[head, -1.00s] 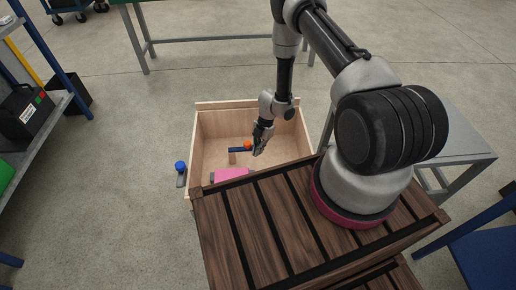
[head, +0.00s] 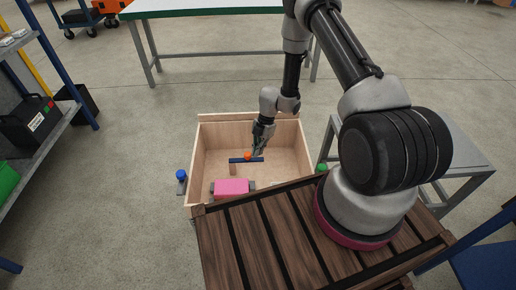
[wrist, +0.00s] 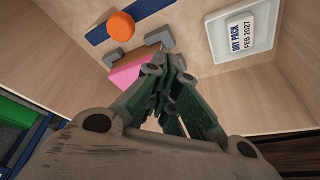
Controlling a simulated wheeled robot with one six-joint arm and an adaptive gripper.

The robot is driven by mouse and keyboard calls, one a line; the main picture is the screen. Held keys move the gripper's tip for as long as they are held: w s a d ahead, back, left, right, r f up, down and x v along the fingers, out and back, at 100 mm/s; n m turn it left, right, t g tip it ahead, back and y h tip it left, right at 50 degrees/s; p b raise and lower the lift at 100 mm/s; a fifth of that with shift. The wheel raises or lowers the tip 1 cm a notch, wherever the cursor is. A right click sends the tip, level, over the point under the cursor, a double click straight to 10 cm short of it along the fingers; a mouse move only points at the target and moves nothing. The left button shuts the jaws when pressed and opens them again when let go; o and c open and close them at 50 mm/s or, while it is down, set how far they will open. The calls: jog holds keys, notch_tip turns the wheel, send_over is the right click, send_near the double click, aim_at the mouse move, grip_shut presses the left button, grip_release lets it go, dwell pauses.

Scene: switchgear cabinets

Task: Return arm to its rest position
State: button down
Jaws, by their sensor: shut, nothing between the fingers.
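My gripper (head: 256,153) hangs from my arm, pointing down over the open wooden box (head: 207,139). Its fingers are together with nothing held. In the wrist view my gripper (wrist: 172,62) shows as dark green-grey linkages converging at the tips. I cannot tell the height of the gripper above the box floor.
A pink block (head: 231,187) with grey ends lies in the box. A white "DRY PACK" packet (wrist: 245,38) shows in the wrist view. A blue-capped object (head: 181,176) stands left of the box. A slatted wooden surface (head: 240,235) is in front, a shelf (head: 55,125) left.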

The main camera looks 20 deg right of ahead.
jog(key=shift+w+r, duration=0.15)
jog(key=shift+r, duration=0.4)
